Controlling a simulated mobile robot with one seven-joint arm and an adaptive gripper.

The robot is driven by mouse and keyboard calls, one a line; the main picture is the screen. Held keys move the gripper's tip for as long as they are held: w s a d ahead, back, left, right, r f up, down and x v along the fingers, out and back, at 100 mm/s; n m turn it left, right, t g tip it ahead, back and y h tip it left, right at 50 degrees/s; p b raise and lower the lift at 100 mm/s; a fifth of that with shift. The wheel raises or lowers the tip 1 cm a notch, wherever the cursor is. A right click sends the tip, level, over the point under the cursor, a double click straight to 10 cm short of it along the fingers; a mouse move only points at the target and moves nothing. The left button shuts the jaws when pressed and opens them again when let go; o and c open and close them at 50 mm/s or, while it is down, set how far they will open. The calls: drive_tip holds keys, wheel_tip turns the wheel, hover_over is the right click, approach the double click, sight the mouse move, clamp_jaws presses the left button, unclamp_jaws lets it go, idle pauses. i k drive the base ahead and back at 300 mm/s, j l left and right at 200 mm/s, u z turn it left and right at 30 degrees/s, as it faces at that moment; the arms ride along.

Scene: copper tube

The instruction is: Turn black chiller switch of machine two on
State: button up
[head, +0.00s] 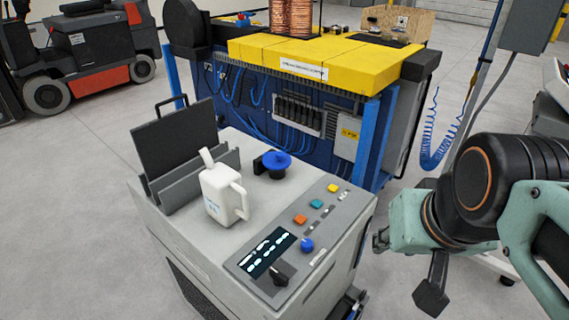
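A black rotary switch (279,274) sits at the near end of the control panel (290,240) on top of the grey machine (186,245), below a lit display (267,253). Its exact setting is too small to read. My gripper (381,240) is to the right of the machine, apart from the switch and the panel.
The panel also has a blue knob (306,245) and orange, teal and yellow buttons. A white jug (222,193), a blue-capped fitting (277,162) and an open black lid (174,138) stand on the machine top. A blue-and-yellow machine (310,65) stands behind.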

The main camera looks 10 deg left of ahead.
sight(280, 280)
drive_tip(key=u, duration=0.95)
